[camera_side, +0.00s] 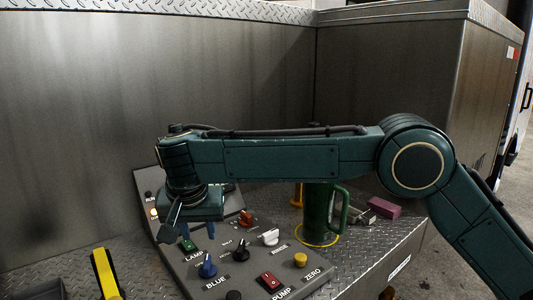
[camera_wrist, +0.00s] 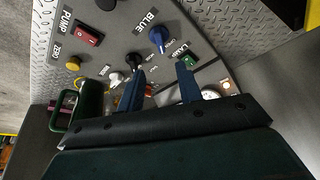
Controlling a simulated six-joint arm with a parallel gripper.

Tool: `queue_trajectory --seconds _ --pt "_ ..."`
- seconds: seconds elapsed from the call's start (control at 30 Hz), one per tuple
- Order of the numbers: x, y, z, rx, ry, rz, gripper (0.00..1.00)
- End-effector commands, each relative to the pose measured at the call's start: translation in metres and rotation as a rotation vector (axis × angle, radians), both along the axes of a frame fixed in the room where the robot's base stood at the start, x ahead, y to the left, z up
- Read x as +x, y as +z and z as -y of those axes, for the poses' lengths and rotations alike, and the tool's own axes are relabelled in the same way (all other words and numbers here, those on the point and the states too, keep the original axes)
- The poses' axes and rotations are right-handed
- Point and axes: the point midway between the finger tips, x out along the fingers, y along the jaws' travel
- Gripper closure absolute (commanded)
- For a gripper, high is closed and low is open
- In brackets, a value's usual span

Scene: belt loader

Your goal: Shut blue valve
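The blue valve is a blue knob (camera_side: 207,266) beside the label BLUE on the grey sloping control panel (camera_side: 172,262). In the wrist view the blue knob (camera_wrist: 158,38) lies beyond my fingertips, near the top of the picture. My gripper (camera_wrist: 160,66) is open, with its two blue fingers apart and nothing between them. In the side view my gripper (camera_side: 170,225) hangs over the upper left part of the panel, up and to the left of the blue knob. It is apart from the knob. My wrist hides part of the panel there.
Close to the blue knob are a green switch (camera_side: 188,245), a black knob (camera_side: 241,250), an orange knob (camera_side: 246,219), a white knob (camera_side: 270,237), a red pump switch (camera_side: 270,281) and a yellow button (camera_side: 300,259).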

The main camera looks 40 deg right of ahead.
Motion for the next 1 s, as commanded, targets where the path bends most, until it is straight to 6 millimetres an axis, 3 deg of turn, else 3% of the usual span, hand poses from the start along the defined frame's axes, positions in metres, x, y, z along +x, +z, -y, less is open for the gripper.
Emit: queue_trajectory --seconds 0.7,1.0 --pt "0.03 -0.091 0.021 -0.001 -0.001 -0.004 0.65" --pt "0.039 -0.116 0.027 0.0 0.0 -0.001 0.65"
